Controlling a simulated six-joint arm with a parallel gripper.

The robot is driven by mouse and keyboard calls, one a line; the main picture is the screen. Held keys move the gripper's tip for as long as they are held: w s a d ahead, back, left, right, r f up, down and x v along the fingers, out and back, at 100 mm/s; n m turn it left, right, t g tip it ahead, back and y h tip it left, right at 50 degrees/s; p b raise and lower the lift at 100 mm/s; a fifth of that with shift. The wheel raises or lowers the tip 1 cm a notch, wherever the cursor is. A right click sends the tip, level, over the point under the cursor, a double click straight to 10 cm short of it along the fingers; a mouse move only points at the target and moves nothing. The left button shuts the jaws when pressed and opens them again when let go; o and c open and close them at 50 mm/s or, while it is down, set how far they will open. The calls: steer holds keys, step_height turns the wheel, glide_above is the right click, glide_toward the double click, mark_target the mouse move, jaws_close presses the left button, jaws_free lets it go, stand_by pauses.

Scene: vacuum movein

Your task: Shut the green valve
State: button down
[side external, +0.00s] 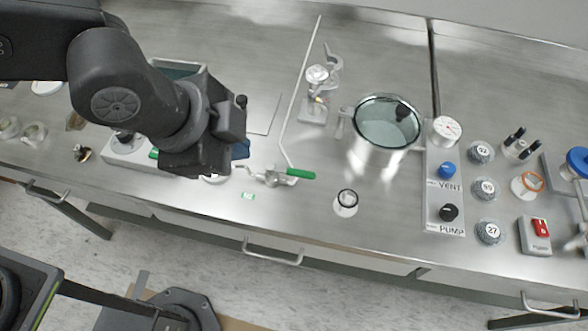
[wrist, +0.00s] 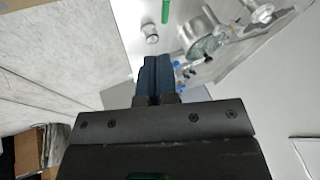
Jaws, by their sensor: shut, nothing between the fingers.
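The green valve is a small metal valve (side external: 270,178) near the front of the steel bench, with a green lever handle (side external: 301,173). In the side view the handle points right, roughly along the bench's front edge. A green handle, likely the same one, shows at the top edge of the wrist view (wrist: 166,11). My gripper (side external: 240,150) is left of the valve and appears raised above the bench, not touching the handle. Its blue fingers (wrist: 155,75) are closed together and empty. My arm hides part of the bench to the left of the valve.
Further right are the vent and pump panel (side external: 444,195) and several weights. A metal stand (side external: 316,95) is behind the valve.

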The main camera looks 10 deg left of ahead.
steer(key=shift+m, duration=0.7)
steer(key=d, duration=0.1)
steer(key=s+d+f, duration=0.1)
steer(key=d, duration=0.1)
steer(key=shift+s+d+f, duration=0.2)
steer(key=shift+d+f, duration=0.1)
steer(key=shift+f, duration=0.05)
glide_toward(291, 173)
steer(key=s+d+f, duration=0.2)
steer(key=d+f, duration=0.2)
steer(key=w+f, duration=0.1)
steer(key=w, duration=0.2)
steer(key=shift+a+f, duration=0.1)
steer(key=shift+f, duration=0.3)
steer(key=shift+w+f, duration=0.25)
steer(key=shift+w, duration=0.25)
